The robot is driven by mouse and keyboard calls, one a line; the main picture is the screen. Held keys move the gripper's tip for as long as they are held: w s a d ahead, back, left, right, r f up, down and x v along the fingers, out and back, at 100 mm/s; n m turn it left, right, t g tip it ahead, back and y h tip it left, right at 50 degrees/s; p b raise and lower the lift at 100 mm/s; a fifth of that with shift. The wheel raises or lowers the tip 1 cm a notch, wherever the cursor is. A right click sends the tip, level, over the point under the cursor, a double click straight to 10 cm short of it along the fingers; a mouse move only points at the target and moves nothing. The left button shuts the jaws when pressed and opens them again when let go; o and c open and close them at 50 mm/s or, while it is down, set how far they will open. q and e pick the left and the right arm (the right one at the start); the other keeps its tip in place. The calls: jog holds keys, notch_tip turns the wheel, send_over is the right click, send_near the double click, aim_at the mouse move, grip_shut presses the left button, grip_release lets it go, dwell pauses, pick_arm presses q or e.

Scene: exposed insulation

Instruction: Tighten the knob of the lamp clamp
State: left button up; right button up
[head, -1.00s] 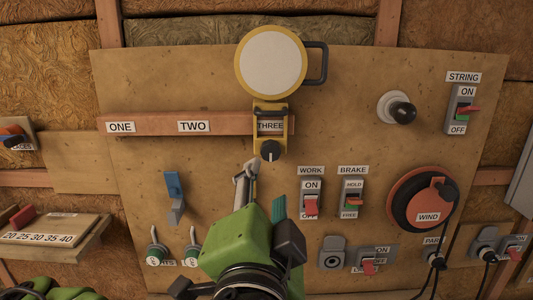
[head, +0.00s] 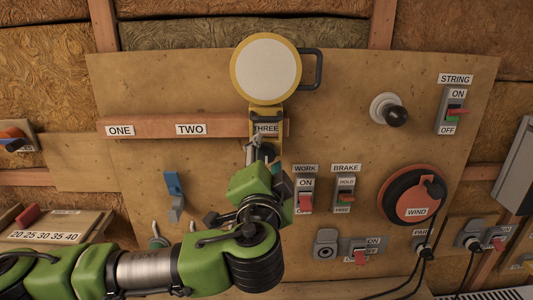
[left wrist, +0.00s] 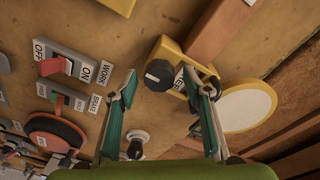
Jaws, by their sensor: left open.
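The round lamp (head: 266,68) has a pale disc in a yellow rim, and shows in the left wrist view (left wrist: 248,109). Its yellow clamp (head: 264,113) sits on the wooden rail (head: 222,126) at label THREE. The clamp's black knob (left wrist: 158,73) with a pale pointer mark shows clearly in the left wrist view. In the head view my gripper mostly covers it. My left gripper (head: 262,151) is just below the clamp. In the left wrist view its teal fingers (left wrist: 163,96) are spread wide and empty, with the knob between and beyond the tips. My right gripper is out of view.
The WORK switch (head: 305,194) and BRAKE switch (head: 345,194) are just right of my gripper. A blue lever (head: 173,185) is left of it. The WIND dial (head: 412,196) and a black round handle (head: 396,114) are farther right.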

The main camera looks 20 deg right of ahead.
pick_arm(q)
jog(key=c, duration=1.1)
